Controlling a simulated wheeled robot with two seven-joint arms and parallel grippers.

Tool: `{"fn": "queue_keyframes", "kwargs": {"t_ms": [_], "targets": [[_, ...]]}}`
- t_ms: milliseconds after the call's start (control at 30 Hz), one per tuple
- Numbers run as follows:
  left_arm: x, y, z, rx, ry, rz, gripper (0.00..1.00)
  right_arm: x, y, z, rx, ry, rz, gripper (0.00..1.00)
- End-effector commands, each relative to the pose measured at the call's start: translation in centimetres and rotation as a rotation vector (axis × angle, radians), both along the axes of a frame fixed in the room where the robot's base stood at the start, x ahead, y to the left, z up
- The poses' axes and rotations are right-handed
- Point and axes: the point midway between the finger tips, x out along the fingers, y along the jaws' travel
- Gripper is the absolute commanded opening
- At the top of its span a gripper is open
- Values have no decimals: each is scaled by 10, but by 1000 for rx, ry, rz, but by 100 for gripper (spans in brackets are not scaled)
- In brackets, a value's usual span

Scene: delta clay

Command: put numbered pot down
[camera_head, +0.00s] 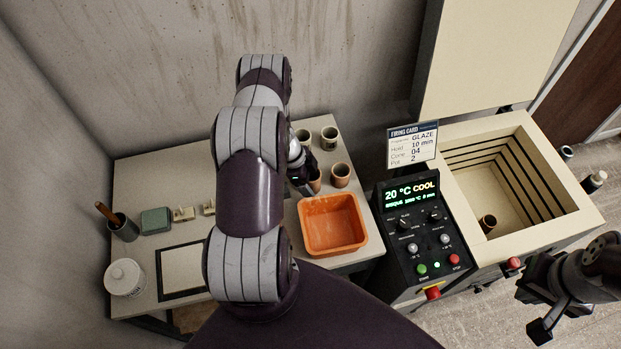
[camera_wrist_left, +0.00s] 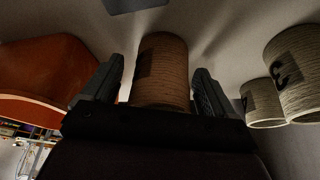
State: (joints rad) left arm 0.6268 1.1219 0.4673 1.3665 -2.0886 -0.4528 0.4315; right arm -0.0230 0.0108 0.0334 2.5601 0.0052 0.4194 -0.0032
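A brown ribbed pot (camera_wrist_left: 162,72) with a dark square mark stands between the fingers of my left gripper (camera_wrist_left: 152,92) in the left wrist view. The fingers are apart, with a gap showing beside the pot on the left; contact on the right is unclear. In the head view this pot (camera_head: 315,181) is partly hidden by my left gripper (camera_head: 304,178), just behind the orange tray (camera_head: 333,250). Pale pots stand nearby, one marked 3 (camera_wrist_left: 297,72), another (camera_wrist_left: 262,103) partly covered. My right gripper (camera_head: 538,308) is empty, fingers apart, at the lower right.
A brown pot (camera_head: 341,174) stands right of the gripper, with pale pots (camera_head: 329,137) behind. The open kiln (camera_head: 520,241) holds a small pot (camera_head: 488,222). A control panel (camera_head: 424,238) and firing card (camera_head: 412,145) stand between.

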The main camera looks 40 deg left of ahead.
Motion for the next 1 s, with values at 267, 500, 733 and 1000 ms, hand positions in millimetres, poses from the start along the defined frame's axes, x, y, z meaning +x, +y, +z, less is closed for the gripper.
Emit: {"fn": "queue_keyframes", "kwargs": {"t_ms": [267,500,733,1000], "targets": [[0,0,2,0,0,0,87,0,0,2,0,0,0,0],[-5,12,33,2,-3,2,87,0,0,-6,0,0,0,0],[-16,31,86,3,-3,1,87,0,0,-12,0,0,0,0],[-7,35,126,24,-36,39,87,0,0,-13,0,0,0,0]]}}
